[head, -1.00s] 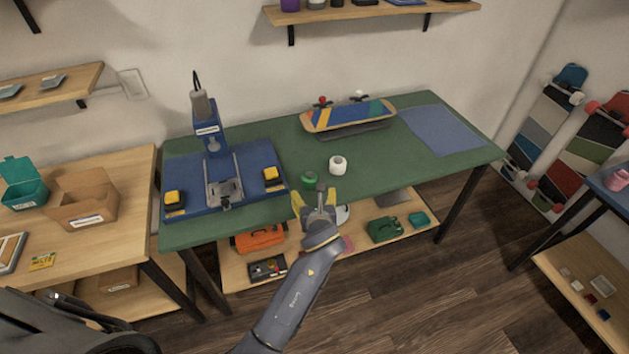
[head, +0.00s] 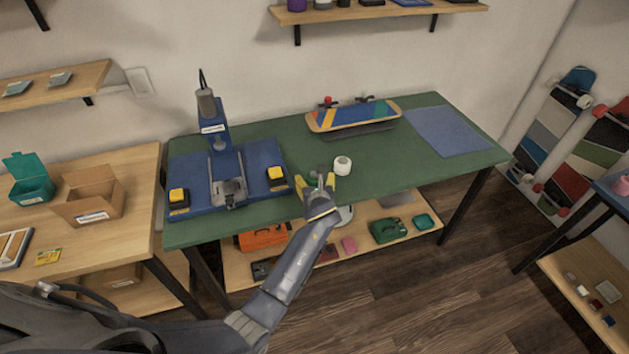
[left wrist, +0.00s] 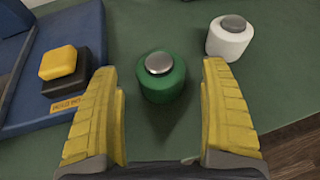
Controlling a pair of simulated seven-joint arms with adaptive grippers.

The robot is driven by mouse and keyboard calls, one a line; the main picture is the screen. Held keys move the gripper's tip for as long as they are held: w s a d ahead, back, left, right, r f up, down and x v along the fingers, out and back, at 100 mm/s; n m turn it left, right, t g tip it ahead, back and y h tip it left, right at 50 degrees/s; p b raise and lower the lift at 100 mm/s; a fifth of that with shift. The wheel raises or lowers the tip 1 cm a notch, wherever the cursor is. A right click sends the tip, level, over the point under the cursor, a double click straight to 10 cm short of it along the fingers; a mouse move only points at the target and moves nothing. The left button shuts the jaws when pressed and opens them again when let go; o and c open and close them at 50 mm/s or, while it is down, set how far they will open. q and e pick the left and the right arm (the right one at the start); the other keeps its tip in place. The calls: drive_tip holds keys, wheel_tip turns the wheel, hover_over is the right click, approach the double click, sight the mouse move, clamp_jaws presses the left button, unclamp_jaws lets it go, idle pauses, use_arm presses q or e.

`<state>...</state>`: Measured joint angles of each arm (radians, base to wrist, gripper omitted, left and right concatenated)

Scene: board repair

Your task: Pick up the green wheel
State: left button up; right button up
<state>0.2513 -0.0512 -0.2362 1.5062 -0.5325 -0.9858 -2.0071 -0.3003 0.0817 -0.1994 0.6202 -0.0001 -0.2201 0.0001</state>
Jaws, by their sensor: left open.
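The green wheel (left wrist: 163,80) stands on the green tabletop, with a grey metal cap on top. In the left wrist view it is between and just beyond the tips of my open left gripper (left wrist: 162,85), not touching either yellow finger. In the head view my left gripper (head: 317,183) is over the table's front part and mostly hides the green wheel (head: 313,175). My right gripper is not in view.
A white wheel (head: 342,166) stands close to the right of the green one. A blue press base (head: 245,165) with yellow-topped blocks is to the left. A skateboard (head: 352,116) is behind. The green tabletop (head: 400,165) is clear to the right.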

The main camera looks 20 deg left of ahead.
use_arm(q)
drive_tip(key=shift+x, duration=1.45)
drive_tip(key=c, duration=1.4)
